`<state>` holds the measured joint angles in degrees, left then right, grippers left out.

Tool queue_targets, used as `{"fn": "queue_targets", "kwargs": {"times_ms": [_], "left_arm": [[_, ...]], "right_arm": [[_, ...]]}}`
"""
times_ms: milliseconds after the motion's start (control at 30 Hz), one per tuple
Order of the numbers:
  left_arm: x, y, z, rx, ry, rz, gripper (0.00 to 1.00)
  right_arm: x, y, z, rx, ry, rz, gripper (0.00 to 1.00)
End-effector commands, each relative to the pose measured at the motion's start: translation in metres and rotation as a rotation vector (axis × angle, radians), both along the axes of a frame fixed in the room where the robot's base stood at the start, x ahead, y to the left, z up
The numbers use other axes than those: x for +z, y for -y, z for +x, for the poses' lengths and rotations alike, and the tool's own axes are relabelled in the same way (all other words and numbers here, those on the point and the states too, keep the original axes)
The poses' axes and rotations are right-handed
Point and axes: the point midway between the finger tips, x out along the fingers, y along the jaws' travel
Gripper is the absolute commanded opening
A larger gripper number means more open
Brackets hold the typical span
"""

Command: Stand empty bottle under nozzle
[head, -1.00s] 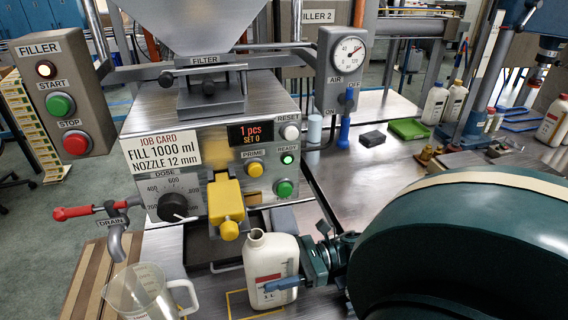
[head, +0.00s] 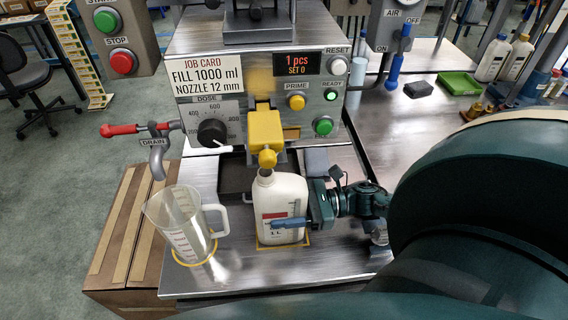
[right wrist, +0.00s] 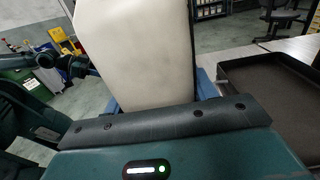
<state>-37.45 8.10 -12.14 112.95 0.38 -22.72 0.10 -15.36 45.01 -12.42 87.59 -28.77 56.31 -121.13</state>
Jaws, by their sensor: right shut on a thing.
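The white bottle (head: 283,197) is upright, with a red label and an open, uncapped neck. It is at the yellow outlined square (head: 284,247) on the metal bench; I cannot tell whether its base touches. Its neck is just below the yellow nozzle (head: 267,157) of the filler, and the nozzle tip overlaps the mouth in the head view. My right gripper (head: 287,225) is shut around the bottle's lower body from the right. In the right wrist view the bottle (right wrist: 138,50) fills the space between the fingers. My left gripper is not in view.
A dark tray (head: 233,180) lies behind the bottle. The filler panel (head: 250,90) rises close behind. The bench front is clear.

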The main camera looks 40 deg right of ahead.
Motion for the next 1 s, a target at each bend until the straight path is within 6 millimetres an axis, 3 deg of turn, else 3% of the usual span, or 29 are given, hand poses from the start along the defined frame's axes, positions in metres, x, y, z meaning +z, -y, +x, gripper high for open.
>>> {"fn": "queue_targets", "kwargs": {"times_ms": [100, 133, 400, 733, 1000], "left_arm": [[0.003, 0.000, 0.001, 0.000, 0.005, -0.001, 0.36], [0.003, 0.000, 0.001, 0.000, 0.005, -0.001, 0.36], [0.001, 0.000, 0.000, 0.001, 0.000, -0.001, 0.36], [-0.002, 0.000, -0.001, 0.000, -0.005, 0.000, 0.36], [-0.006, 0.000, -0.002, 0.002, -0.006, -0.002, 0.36]], "right_arm": [[0.000, 0.000, 0.000, 0.000, 0.001, 0.001, 0.34], [0.001, 0.000, 0.000, 0.000, 0.000, 0.001, 0.59], [0.000, 0.000, 0.000, -0.001, -0.001, 0.000, 0.81], [-0.001, 0.005, -0.003, -0.002, -0.002, 0.000, 0.82], [-0.002, 0.047, -0.027, -0.004, -0.006, -0.002, 0.82]]}}
